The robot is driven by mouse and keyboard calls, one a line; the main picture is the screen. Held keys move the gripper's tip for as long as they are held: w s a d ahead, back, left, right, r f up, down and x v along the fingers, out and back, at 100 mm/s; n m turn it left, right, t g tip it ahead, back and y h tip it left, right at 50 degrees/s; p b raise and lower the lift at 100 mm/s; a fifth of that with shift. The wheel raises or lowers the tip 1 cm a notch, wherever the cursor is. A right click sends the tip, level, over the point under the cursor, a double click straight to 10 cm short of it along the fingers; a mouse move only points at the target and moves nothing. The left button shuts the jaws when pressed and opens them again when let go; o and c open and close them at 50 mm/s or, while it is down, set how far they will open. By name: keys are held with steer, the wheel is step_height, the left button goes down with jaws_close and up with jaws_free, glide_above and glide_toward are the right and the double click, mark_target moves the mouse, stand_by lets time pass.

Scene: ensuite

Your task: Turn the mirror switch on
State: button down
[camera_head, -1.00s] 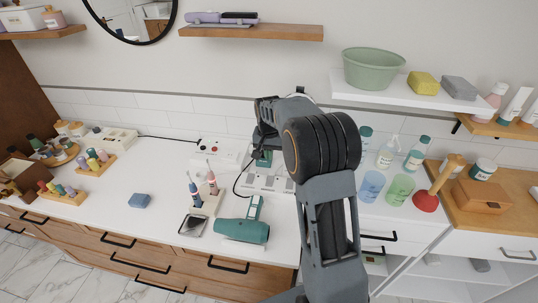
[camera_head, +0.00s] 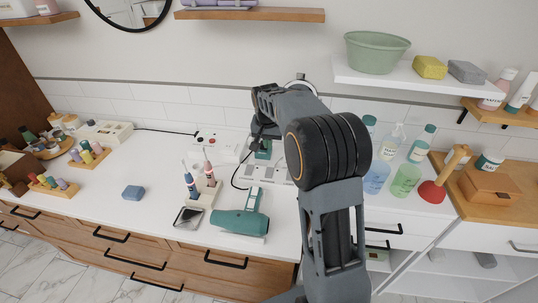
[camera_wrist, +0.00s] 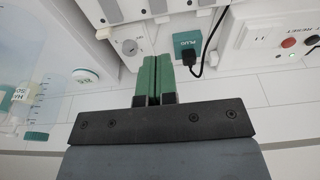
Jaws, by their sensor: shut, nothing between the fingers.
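My gripper (camera_wrist: 152,58) is shut and empty, its two green fingers pressed together in the wrist view. Its tips are close to a white plate with a round dial (camera_wrist: 130,46), just to the left of them, and a teal block marked PLUG (camera_wrist: 187,45) on the right. I cannot tell whether the tips touch anything. No part is clearly labelled as the mirror switch. The round mirror (camera_head: 133,8) is at the top left in the head view, partly cut off. My arm hides much of the wall behind the gripper there.
A black plug and cord (camera_wrist: 190,60) are right of my fingers, beside a socket with a red button (camera_wrist: 289,42). Cups (camera_head: 405,180) and a plunger (camera_head: 432,192) stand right.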

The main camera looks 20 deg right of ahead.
mark_target(270, 168)
steer(key=f, duration=0.4)
steer(key=w+f+p, duration=0.1)
steer(key=f, duration=0.3)
steer(key=w+d+f+p, duration=0.1)
steer(key=f, duration=0.4)
steer(key=shift+d, duration=0.1)
steer(key=shift+f, duration=0.1)
